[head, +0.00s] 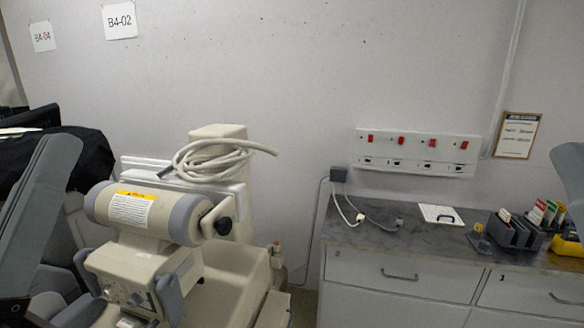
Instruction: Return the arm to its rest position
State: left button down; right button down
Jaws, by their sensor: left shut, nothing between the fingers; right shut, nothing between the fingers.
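A grey-blue panel-like link (40,215), which looks like part of my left arm, rises along the left edge of the head view. A similar grey-blue piece (570,175) is cut off at the right edge and looks like part of my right arm. Neither gripper's fingers show in this view, so both grippers are out of sight.
A cream machine with a cylindrical head (165,215) and coiled cable (205,160) stands at left centre, near a black cover (75,160). A grey counter (390,232) at right holds a clipboard (441,215) and dark holder (510,232). A socket panel (415,152) is above.

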pick_arm(q)
notch_tip(320, 180, up, 38)
jog(key=s+a+y+p, duration=0.1)
jog(key=a+y+p, duration=0.1)
jog(key=p, duration=3.5)
jog(key=shift+s+f+m+y+p, duration=0.15)
jog(key=shift+s+m+y+p, duration=0.2)
jog(key=shift+y, duration=0.35)
